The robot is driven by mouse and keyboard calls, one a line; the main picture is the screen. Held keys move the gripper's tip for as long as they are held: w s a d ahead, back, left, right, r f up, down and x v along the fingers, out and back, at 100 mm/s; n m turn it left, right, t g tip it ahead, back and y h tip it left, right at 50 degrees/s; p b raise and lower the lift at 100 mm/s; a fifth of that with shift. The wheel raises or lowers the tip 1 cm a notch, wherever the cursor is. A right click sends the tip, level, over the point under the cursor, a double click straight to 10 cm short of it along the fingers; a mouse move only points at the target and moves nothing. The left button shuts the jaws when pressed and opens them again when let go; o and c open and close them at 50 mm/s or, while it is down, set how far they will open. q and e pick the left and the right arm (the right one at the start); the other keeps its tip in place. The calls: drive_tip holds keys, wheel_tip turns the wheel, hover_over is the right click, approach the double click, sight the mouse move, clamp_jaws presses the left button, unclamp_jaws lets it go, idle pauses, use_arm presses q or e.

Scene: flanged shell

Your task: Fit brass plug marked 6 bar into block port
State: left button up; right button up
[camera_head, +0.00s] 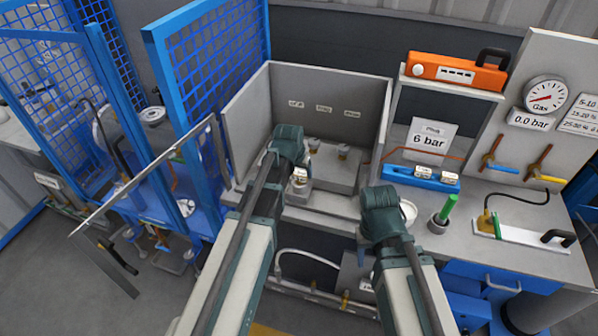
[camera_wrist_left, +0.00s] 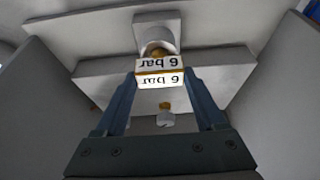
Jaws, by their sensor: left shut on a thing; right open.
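My left gripper (camera_head: 297,165) is inside the grey open-topped bay. It is shut on the brass plug (camera_wrist_left: 160,72), whose white tag reads "6 bar" in the left wrist view. The tagged plug also shows in the head view (camera_head: 300,175). In the left wrist view the plug's brass end is close to a grey boss (camera_wrist_left: 157,33) of the block; I cannot tell whether it is inside the port.
A blue rack (camera_head: 400,174) with white-tagged plugs stands right of the bay, below a "6 bar" sign (camera_head: 430,141). The bay walls (camera_head: 247,120) enclose the left gripper.

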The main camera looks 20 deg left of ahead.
use_arm(q)
drive_tip(key=shift+f+b, duration=0.65)
drive_tip(key=shift+f, duration=0.15)
drive_tip(key=o, duration=1.4)
drive_tip(key=shift+r, duration=0.15)
drive_tip(key=p+v, duration=1.2)
drive_tip(key=v, duration=0.1)
drive_tip(key=shift+s+r+p, duration=0.1)
drive_tip(key=shift+r+p, duration=0.2)
drive_tip(key=shift+p, duration=0.1)
drive_tip(key=s+d+f+m+g+b, duration=0.1)
drive_tip(key=s+d+f+b, duration=0.1)
drive_tip(key=s, duration=0.4)
drive_tip(key=s+d+f+m+g+y+b, duration=0.1)
drive_tip(key=s+d+f+g+b, duration=0.1)
drive_tip(key=s+d, duration=0.4)
drive_tip(key=s+d+f+m+g+b, duration=0.1)
drive_tip(key=s+d+f+g+b, duration=0.1)
drive_tip(key=s+d+f, duration=0.3)
drive_tip(key=shift+s+d+f+y+b, duration=0.15)
drive_tip(key=shift+s+d+y+b, duration=0.15)
drive_tip(key=shift+s+b, duration=0.45)
